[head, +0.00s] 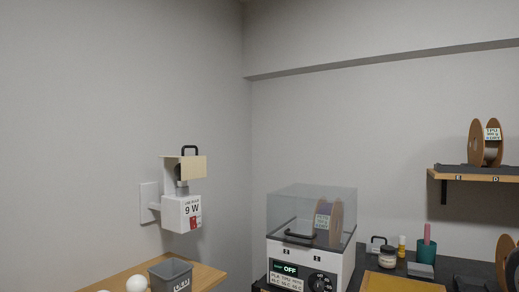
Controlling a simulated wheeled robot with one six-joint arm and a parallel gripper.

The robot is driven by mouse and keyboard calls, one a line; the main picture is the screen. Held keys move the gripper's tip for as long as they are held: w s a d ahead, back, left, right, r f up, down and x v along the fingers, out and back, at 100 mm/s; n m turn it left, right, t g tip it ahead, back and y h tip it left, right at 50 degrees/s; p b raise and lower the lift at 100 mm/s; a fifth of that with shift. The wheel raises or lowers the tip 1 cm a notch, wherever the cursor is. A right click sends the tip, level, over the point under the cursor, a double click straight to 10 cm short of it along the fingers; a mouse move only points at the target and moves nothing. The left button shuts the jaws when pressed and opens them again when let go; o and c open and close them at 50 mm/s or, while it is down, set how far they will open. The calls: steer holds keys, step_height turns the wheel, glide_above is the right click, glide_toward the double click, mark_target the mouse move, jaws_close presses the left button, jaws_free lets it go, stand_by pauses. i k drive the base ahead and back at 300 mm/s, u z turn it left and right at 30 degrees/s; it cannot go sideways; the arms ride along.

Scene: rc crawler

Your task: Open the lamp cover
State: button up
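A wall lamp is fixed to the left wall on a pale plate (149,203). Its white box (182,213) carries a "9 W" label and a small red mark. Above the box is a beige cover (190,168) with a black handle (190,150) on top. A dark part (182,177) shows in the gap between cover and box, partly hidden by the cover. I cannot tell how the cover is hinged. My gripper is not in view.
A wooden table (208,278) below the lamp holds a grey bin (170,274) and white round bulbs (137,283). A clear-lidded dryer (310,262) reading "OFF" stands in the middle with a spool inside. A dark bench with jars and a spool shelf (475,174) are at right.

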mark_target(193, 167)
steer(key=z, duration=0.8)
steer(key=i, duration=0.7)
steer(key=u, duration=0.7)
